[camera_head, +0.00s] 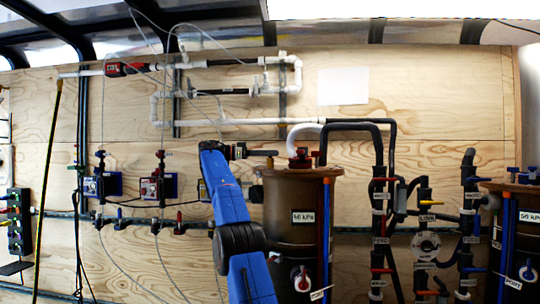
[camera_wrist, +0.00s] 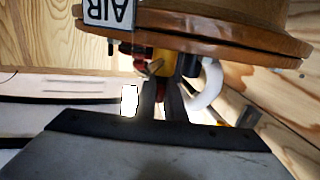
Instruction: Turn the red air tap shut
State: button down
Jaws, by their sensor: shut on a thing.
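My gripper (camera_head: 266,153) reaches to the right above the left part of the brown tank lid. In the wrist view its two dark fingers (camera_wrist: 161,90) are close together at the red air tap, by the yellow-and-dark fitting under the lid as pictured. A little of the tap's red (camera_wrist: 132,50) shows beside the fingers; the gripped part is mostly hidden. The AIR label (camera_wrist: 108,11) appears upside down on the lid edge. The brown tank (camera_head: 296,200) carries a 50 kPa label. The tap's handle angle cannot be made out.
A red-topped fitting (camera_head: 301,153) stands on the tank lid to the right of my gripper. White pipes (camera_head: 230,122) run along the plywood wall behind. Dark upright pipes with coloured taps (camera_head: 378,210) stand to the right. A white curved pipe (camera_wrist: 209,86) is close to the fingers.

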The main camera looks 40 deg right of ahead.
dwell(0.6)
jog(key=c, duration=1.8)
grip_release()
jog(key=shift+c, duration=0.2)
